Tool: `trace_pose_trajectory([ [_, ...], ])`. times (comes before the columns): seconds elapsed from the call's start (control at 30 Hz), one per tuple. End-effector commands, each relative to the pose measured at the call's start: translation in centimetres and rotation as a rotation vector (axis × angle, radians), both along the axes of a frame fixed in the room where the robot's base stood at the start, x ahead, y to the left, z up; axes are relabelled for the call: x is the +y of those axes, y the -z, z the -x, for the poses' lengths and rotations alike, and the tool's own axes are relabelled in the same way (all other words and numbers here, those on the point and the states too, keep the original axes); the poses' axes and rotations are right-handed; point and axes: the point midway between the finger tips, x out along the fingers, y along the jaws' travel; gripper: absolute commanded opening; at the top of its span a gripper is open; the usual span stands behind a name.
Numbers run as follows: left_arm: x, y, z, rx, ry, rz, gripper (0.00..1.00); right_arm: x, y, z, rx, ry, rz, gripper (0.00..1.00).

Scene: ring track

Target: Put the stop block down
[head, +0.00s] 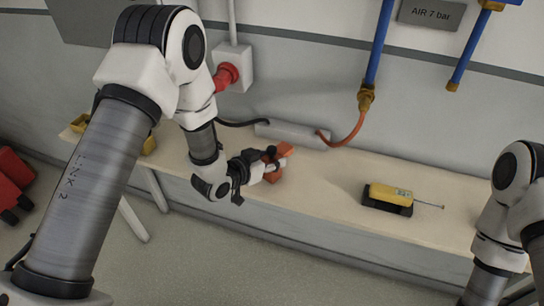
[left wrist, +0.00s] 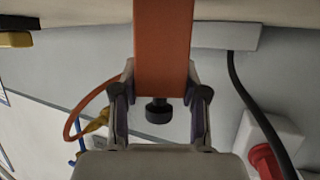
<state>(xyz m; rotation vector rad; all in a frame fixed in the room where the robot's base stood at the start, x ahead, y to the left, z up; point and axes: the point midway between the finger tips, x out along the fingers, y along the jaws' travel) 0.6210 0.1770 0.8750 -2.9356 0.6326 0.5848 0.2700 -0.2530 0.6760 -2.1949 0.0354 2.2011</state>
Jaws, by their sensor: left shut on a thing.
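The stop block is an orange block (head: 284,153) with a dark knob. My left gripper (head: 268,168) is shut on it at the bench, left of the middle of the head view. In the left wrist view the orange block (left wrist: 162,45) stands between the two fingers, with the black knob (left wrist: 159,111) between them and the palm. I cannot tell whether the block touches the bench top. My right arm shows at the right edge of the head view, but its gripper is out of view.
The pale wooden bench (head: 335,187) runs along the wall. A yellow device (head: 391,194) with a thin rod lies on a black base to the right. A grey box (head: 292,133) with cables is behind the block. Bench between block and yellow device is clear.

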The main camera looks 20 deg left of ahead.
Motion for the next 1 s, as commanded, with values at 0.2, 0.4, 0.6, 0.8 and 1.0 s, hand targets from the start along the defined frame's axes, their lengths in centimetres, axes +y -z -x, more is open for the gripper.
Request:
trace_pose_trajectory([
  [0.2,0.0,0.0,-0.1,-0.003,-0.001,0.000,0.00,0.0,0.1,0.0,0.000,0.000,0.000,0.40],
  [0.4,0.0,0.2,0.0,0.000,0.000,0.000,0.68,0.0,0.2,0.0,0.000,0.000,0.000,0.40],
  [0.6,0.0,0.2,0.0,0.000,0.000,0.000,0.68,0.0,0.2,0.0,0.000,0.000,0.000,0.40],
  [0.8,0.5,-0.4,0.8,0.000,-0.004,0.002,0.68,0.0,0.2,0.0,0.000,0.000,0.000,0.40],
  [1.0,2.3,-2.2,4.9,0.002,-0.006,0.006,0.68,0.0,0.8,0.0,0.000,0.000,0.000,0.40],
])
